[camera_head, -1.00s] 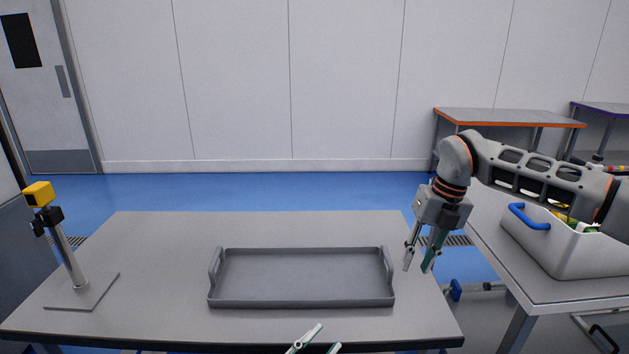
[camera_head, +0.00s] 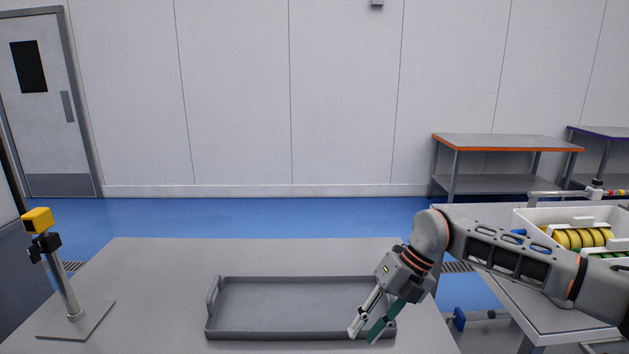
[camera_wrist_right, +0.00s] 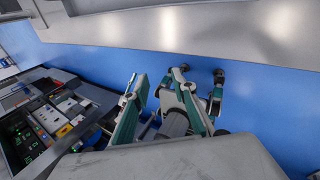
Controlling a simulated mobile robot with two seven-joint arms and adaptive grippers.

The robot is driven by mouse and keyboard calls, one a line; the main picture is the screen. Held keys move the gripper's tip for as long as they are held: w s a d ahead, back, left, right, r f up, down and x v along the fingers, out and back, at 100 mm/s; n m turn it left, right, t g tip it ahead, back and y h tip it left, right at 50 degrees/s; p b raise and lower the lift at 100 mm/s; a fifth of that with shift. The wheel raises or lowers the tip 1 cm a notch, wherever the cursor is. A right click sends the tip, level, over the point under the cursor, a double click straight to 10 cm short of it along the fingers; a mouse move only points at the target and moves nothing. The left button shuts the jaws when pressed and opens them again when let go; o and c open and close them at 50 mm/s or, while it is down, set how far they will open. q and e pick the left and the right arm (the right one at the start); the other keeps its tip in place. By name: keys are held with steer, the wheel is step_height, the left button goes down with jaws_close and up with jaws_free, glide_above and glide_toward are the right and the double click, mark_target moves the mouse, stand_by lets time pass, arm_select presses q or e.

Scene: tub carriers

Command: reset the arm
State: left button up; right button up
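My right gripper (camera_head: 364,335) hangs over the right end of a grey tray in the head view, its fingers pointing down and left. The two fingers are apart with nothing between them. They hide part of the tray's right side; I cannot tell the exact height above it. The right wrist view also shows the separated teal-and-grey fingers (camera_wrist_right: 160,104), empty. My right arm (camera_head: 505,255) reaches in from the right edge. My left gripper is not in the head view.
The empty grey tray (camera_head: 285,300) lies on a grey table (camera_head: 150,275). A yellow-topped stand (camera_head: 65,280) is at its left. A white tub (camera_head: 532,216) with yellow and green items sits on the right table (camera_head: 508,305), partly behind my arm. An orange-edged table (camera_head: 505,142) stands by the wall.

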steer(key=s+a+r+m+t+y, duration=0.1)
steer(key=s+a+m+y, duration=0.1)
steer(key=s+a+y, duration=0.4)
steer(key=s+a+r+m+t+y, duration=0.1)
steer(key=a+m+y, duration=0.15)
steer(key=a, duration=0.45)
steer(key=s+a+r+m+t+y, duration=0.1)
steer(key=s+a+m+y, duration=0.1)
steer(key=s+a+y, duration=0.4)
steer(key=w+d+f+m+t+h, duration=0.5)
steer(key=d+f+m+t+h, duration=0.65)
steer(key=m, duration=0.75)
steer(key=s+d+f+m+g+h, duration=0.2)
steer(key=s+d+f+m+h, duration=0.4)
steer(key=s+d+f, duration=0.9)
step_height(320, 180, down, 4)
steer(key=shift+d+r+m, duration=0.1)
steer(key=shift+d+m, duration=0.75)
steer(key=shift+m, duration=0.2)
steer(key=shift+s, duration=0.1)
